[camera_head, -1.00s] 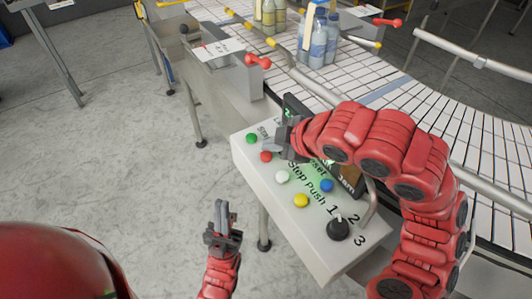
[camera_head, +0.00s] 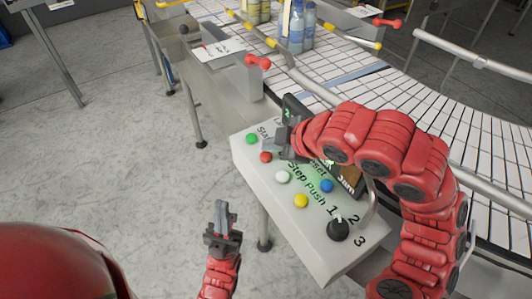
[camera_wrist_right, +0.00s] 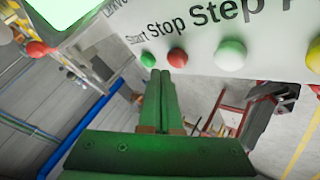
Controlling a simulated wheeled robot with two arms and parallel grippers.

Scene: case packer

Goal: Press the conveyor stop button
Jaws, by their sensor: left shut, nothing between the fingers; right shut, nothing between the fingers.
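The control box carries the red stop button (camera_head: 266,156) between the green start button (camera_head: 251,139) and the white step button (camera_head: 282,177). My right gripper (camera_head: 270,144) is shut and empty, just above the panel next to the green and red buttons. In the right wrist view, its fingertips (camera_wrist_right: 160,73) are below and between the green button (camera_wrist_right: 148,60) and the red stop button (camera_wrist_right: 177,58), under the printed labels. I cannot tell whether they touch the panel. My left gripper (camera_head: 222,218) is shut and empty, beside the box over the floor.
The box also has a yellow button (camera_head: 301,201), a blue button (camera_head: 326,186) and a black rotary knob (camera_head: 338,231). The conveyor (camera_head: 410,115) carries bottles (camera_head: 297,28) at the back.

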